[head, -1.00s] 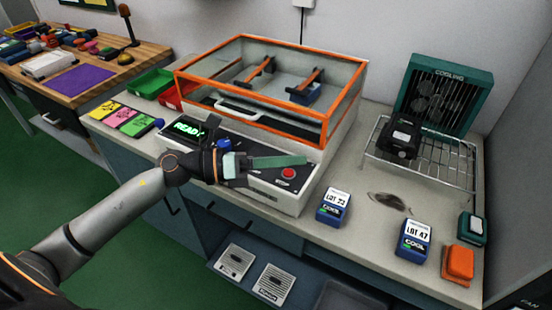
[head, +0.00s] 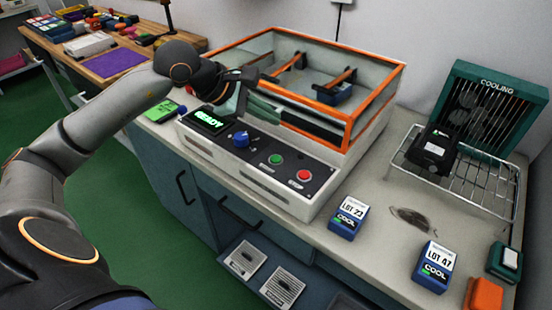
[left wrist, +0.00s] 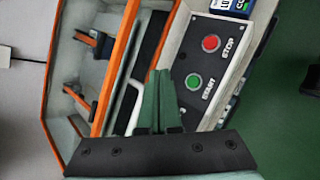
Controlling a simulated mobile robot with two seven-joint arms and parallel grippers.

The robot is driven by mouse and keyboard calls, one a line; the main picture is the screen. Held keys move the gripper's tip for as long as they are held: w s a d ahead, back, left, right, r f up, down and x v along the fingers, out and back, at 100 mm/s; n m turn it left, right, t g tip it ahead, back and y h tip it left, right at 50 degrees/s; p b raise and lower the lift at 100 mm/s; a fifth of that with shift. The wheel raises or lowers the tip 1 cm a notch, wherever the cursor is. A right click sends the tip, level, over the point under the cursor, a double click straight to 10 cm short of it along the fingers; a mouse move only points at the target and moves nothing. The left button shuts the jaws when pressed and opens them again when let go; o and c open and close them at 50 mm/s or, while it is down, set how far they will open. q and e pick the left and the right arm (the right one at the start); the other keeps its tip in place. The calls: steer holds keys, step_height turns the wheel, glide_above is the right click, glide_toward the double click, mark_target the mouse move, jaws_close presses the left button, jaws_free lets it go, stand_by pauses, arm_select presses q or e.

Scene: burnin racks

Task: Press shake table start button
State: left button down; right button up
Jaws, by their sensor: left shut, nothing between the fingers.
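The shake table (head: 245,182) is a white machine on the bench with an orange-framed clear cover (head: 372,112). Its front panel has a green START button (head: 277,160) and a red STOP button (head: 304,175). Both also show in the left wrist view, START (left wrist: 194,82) and STOP (left wrist: 211,43). A blue knob (head: 241,139) and a screen reading READY (head: 207,119) are to their left. My left gripper (head: 278,115) is shut and empty, its green fingers above and behind the panel, in front of the cover. In the wrist view its fingertips (left wrist: 160,76) appear left of START, apart from it.
Blue boxes LOT 23 (head: 348,218) and LOT 47 (head: 432,266) stand on the bench to the right. Behind them are a wire rack (head: 470,183) with a black unit (head: 434,148) and a green cooling fan (head: 498,95). A wooden table (head: 130,66) stands at back left.

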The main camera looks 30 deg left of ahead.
arm_select(q)
steer(key=b, duration=0.5)
glide_above(271, 159)
step_height(271, 159, down, 7)
steer(key=shift+f, duration=0.15)
steer(key=shift+f+b, duration=0.4)
steer(key=shift+b, duration=0.2)
steer(key=shift+s, duration=0.1)
arm_select(e)
steer(key=shift+n, duration=0.3)
steer(key=f, duration=0.1)
steer(key=a+f, duration=0.1)
steer(key=f, duration=0.2)
steer(key=shift+w+a, duration=0.3)
steer(key=shift+w, duration=0.05)
steer(key=shift+w, duration=0.15)
arm_select(q)
steer(key=shift+f, duration=0.15)
arm_select(e)
steer(key=shift+f, duration=0.15)
arm_select(q)
steer(key=shift+f+b, duration=0.35)
steer(key=shift+b, duration=0.3)
arm_select(e)
steer(key=shift+f, duration=0.45)
